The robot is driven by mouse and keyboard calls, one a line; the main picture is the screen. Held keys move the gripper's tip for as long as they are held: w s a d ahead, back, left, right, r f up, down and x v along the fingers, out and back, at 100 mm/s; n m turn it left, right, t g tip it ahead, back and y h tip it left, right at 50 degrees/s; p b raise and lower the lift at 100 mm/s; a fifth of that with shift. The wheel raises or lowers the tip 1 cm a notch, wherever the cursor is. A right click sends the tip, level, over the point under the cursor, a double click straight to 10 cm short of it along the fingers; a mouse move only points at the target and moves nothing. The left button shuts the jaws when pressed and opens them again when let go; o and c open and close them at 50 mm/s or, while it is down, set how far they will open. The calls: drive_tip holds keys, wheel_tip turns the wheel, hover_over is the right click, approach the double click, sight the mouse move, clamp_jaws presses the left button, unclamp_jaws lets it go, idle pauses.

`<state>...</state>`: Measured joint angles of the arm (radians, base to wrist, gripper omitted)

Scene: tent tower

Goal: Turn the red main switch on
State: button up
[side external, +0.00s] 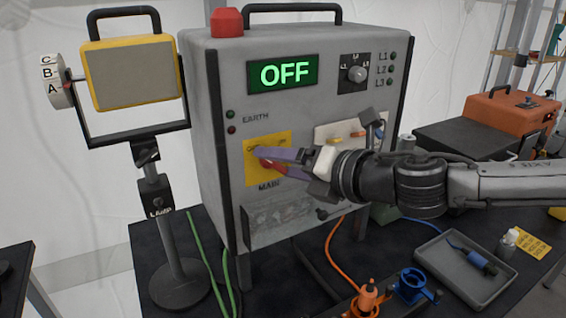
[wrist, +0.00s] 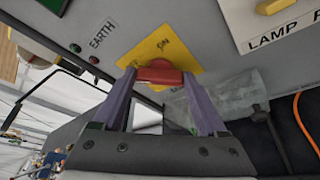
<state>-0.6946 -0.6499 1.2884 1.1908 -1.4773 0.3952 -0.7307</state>
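The red main switch (wrist: 160,75) sits on a yellow plate (wrist: 157,50) on the front of the grey box, above the word MAIN in the side external view. The switch (side external: 267,163) is partly hidden there by my fingers. My gripper (wrist: 160,78) has its two purple fingertips at the panel, one on either side of the red handle. They are at or very close to its ends; whether they press on it I cannot tell. The display (side external: 283,74) above reads OFF in green.
The box carries a selector knob (side external: 357,74) at upper right and a red cap (side external: 227,22) on top. A lamp (side external: 134,75) stands at left. A grey tray (side external: 462,291) with a blue tool lies at lower right, near orange and blue parts.

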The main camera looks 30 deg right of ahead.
drive_tip(key=c, duration=0.6)
drive_tip(key=shift+m, duration=0.3)
drive_tip(key=shift+d+f+m+t+y, duration=0.15)
drive_tip(key=shift+m+t+y, duration=0.35)
drive_tip(key=shift+m+y, duration=0.45)
drive_tip(key=shift+f+m+t+y, duration=0.15)
drive_tip(key=shift+m+t+y, duration=0.2)
drive_tip(key=shift+m, duration=0.95)
drive_tip(key=shift+f+m+t+y, duration=0.2)
drive_tip(key=shift+m+t, duration=0.15)
drive_tip(key=shift+m, duration=0.9)
drive_tip(key=m, duration=0.2)
drive_tip(key=m+t, duration=0.1)
drive_tip(key=m, duration=0.1)
drive_tip(key=shift+f+t, duration=0.15)
drive_tip(key=shift+t, duration=0.15)
drive_tip(key=shift+f+m+t+h, duration=0.1)
drive_tip(key=shift+m+t+h, duration=0.3)
drive_tip(key=shift+m, duration=0.95)
drive_tip(key=shift+f+m+t+h, duration=0.15)
drive_tip(key=shift+m+t, duration=0.45)
drive_tip(key=shift+m, duration=0.75)
drive_tip(key=shift+r, duration=0.1)
